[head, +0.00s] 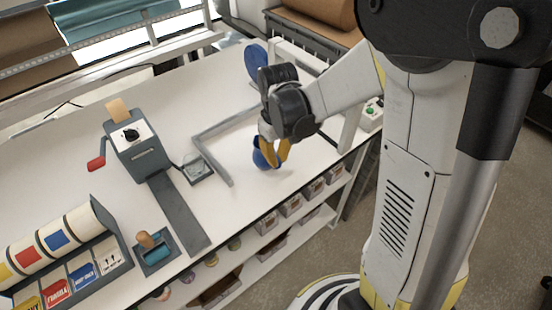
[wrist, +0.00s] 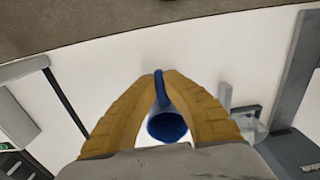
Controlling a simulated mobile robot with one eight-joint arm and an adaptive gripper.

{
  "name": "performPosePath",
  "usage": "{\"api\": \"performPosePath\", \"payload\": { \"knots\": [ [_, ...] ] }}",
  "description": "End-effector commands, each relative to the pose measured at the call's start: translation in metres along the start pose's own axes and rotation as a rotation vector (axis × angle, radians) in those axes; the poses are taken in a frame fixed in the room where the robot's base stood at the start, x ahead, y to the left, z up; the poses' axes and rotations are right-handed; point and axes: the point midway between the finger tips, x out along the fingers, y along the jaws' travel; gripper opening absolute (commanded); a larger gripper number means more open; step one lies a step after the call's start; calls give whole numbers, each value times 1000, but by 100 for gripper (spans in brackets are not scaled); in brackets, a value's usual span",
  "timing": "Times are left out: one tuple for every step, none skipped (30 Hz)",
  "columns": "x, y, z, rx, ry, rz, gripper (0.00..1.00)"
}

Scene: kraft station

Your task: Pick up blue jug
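The blue jug (head: 261,158) is at the fingertips of my gripper (head: 273,155), over the white table near its front edge. The gripper hides part of it in the head view. In the wrist view, a narrow blue part of the jug (wrist: 162,90) lies between the two yellow fingertips, and its round blue part shows between the fingers. My gripper (wrist: 162,76) looks shut on that narrow part, with both tips close against it. I cannot tell whether the jug rests on the table or hangs just above it.
A grey angled frame (head: 212,160) lies left of the jug on the white table (head: 225,105). A grey dispenser with a red handle (head: 136,145) and a tape rack (head: 60,250) stand farther left. A blue disc (head: 256,62) is behind the gripper. Bins (head: 290,206) sit under the front edge.

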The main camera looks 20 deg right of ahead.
Motion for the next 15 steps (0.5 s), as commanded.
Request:
{"api": "performPosePath", "payload": {
  "knots": [
    [-5, 0, 0, 0, 0, 0, 0],
    [-7, 0, 0, 0, 0, 0, 0],
    [-11, 0, 0, 0, 0, 0, 0],
    [-14, 0, 0, 0, 0, 0, 0],
    [-17, 0, 0, 0, 1, 0, 0],
    [-21, 0, 0, 0, 1, 0, 0],
    [-24, 0, 0, 0, 1, 0, 0],
    [-28, 0, 0, 0, 1, 0, 0],
    [-33, 0, 0, 0, 1, 0, 0],
    [-36, 0, 0, 0, 1, 0, 0],
    [-37, 4, 3, 2, 1, 0, 0],
    [-39, 7, 6, 2, 1, 0, 0],
    [-41, 10, 9, 2, 1, 0, 0],
    [-43, 13, 11, 3, 1, 0, 0],
    [-46, 16, 15, 3, 1, 0, 0]
  ]
}}
